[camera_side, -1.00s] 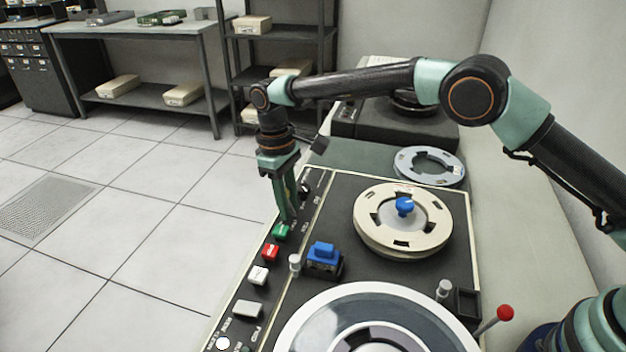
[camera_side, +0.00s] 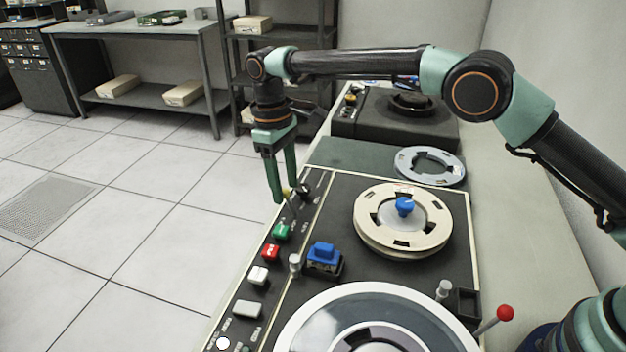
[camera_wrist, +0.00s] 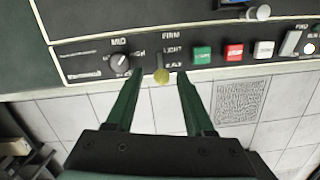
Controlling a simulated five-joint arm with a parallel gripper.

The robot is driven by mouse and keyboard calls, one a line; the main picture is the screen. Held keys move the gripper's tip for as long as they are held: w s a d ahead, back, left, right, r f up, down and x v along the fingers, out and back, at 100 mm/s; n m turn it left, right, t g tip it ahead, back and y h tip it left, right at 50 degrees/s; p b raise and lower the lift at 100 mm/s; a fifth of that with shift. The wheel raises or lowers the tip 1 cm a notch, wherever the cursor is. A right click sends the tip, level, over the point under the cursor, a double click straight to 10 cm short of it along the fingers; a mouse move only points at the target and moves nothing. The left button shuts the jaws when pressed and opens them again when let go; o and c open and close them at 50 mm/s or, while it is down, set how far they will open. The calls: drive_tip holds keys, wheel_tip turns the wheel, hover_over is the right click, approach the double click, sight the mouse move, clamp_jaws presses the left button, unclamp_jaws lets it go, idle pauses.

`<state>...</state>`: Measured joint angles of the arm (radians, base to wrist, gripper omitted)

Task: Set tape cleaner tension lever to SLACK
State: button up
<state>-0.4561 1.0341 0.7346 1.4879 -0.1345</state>
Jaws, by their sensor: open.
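The tension lever is a small lever with a yellow knob (camera_wrist: 161,76), beside the printed words FIRM and LIGHT and a partly legible third label in the wrist view. Its stem runs from the panel down toward that lowest label, at the panel's near edge. In the side view the yellow knob (camera_side: 287,191) shows near my fingertips. My gripper (camera_wrist: 160,84) is open, with one finger on each side of the knob and gaps between. In the side view my gripper (camera_side: 284,194) hangs over the panel's left edge. Finger contact with the lever cannot be told.
A black rotary knob (camera_wrist: 119,62) lies left of the lever in the wrist view. A green button (camera_wrist: 203,55) and a red button (camera_wrist: 234,51) lie to its right. Tape reels (camera_side: 382,239) and a blue block (camera_side: 323,258) occupy the deck. Open floor lies left of it.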

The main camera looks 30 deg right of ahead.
drive_tip(key=shift+w+r, duration=0.15)
drive_tip(key=shift+r, duration=1.3)
drive_tip(key=shift+r, duration=0.1)
drive_tip(key=s+d+r+m+t+y, duration=0.1)
drive_tip(key=s+d+r+m+t, duration=0.35)
drive_tip(key=d+r, duration=0.9)
drive_tip(key=s+d+f+m+t, duration=0.1)
drive_tip(key=s+d+f, duration=0.1)
drive_tip(key=s+d, duration=0.3)
drive_tip(key=s+d+f+m+t, duration=0.1)
drive_tip(key=s+d, duration=0.4)
drive_tip(key=s, duration=0.6)
drive_tip(key=shift+s+d+f, duration=0.35)
drive_tip(key=shift+f, duration=0.35)
